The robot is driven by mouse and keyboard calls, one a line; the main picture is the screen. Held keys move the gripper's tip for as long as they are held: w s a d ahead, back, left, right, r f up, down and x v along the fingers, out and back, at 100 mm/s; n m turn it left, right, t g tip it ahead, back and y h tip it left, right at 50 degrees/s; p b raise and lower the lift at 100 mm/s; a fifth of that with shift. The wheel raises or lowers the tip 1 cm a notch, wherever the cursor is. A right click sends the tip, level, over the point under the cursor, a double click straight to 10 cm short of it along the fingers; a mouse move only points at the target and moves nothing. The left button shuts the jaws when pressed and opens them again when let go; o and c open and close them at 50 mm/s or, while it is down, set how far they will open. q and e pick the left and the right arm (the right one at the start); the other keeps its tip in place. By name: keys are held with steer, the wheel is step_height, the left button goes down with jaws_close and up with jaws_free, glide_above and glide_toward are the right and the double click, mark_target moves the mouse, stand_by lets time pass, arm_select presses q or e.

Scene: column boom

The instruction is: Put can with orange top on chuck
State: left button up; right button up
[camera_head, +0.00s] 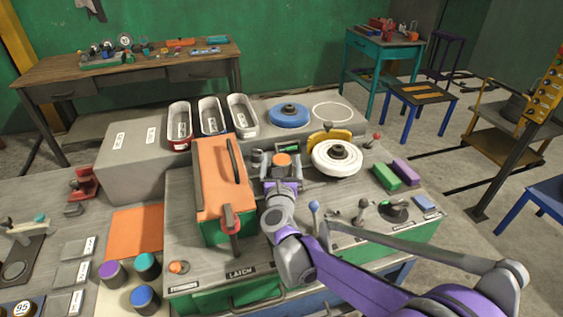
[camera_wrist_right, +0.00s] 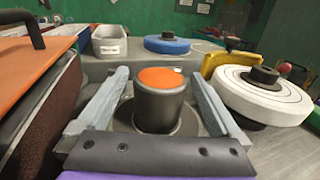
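The dark can with the orange top (camera_head: 282,160) stands upright on the workbench top, left of a white disc (camera_head: 337,157) with a dark hub. In the right wrist view the can (camera_wrist_right: 160,100) is between the two grey fingers of my right gripper (camera_wrist_right: 158,105). A gap shows on each side, so the gripper is open around it. The can's foot meets a dark round base (camera_wrist_right: 187,127), partly hidden by the gripper; I cannot tell whether this base is the chuck. My left gripper is not in view.
An orange-lidded box (camera_head: 215,180) with a black handle stands close left of my right gripper. A blue disc (camera_head: 289,115) and several trays (camera_head: 242,115) are behind. Levers (camera_head: 362,207) and green (camera_head: 386,176) and purple blocks (camera_head: 406,172) are to the right.

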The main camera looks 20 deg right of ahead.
steer(key=shift+s+r, duration=0.1)
steer(key=shift+r, duration=0.05)
steer(key=v, duration=0.7)
steer(key=shift+s+a, duration=0.1)
steer(key=shift+s, duration=0.05)
stand_by(1.0)
